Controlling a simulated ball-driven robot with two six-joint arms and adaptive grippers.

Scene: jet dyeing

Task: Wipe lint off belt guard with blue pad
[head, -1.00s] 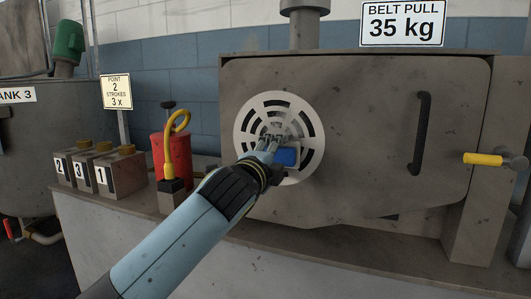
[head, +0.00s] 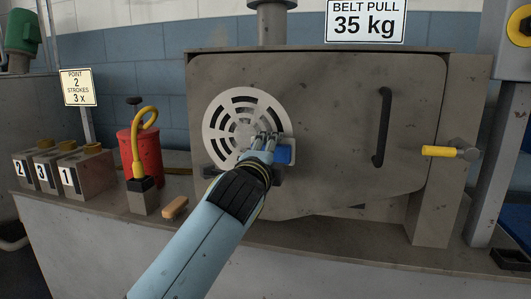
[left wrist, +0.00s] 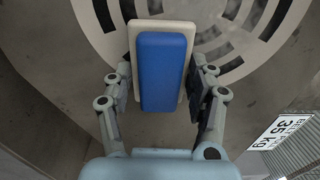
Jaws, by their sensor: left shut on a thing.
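The white round slotted belt guard (head: 222,105) sits on the grey machine front. My left gripper (head: 268,146) is in front of the guard's lower right edge and shut on the blue pad (head: 284,155). In the left wrist view the blue pad (left wrist: 161,72), with a cream backing, sits between the two fingers, and the guard (left wrist: 105,38) lies behind it. I cannot tell whether the pad touches the guard. Grey marks show near the guard's middle, but I cannot tell if they are lint. My right gripper is not in view.
A black door handle (head: 384,128) and a yellow lever (head: 438,151) are to the right. On the ledge at left stand numbered blocks (head: 82,172), a red can (head: 147,150) and a yellow hooked tool (head: 137,150). A small wooden brush (head: 175,208) lies near my arm.

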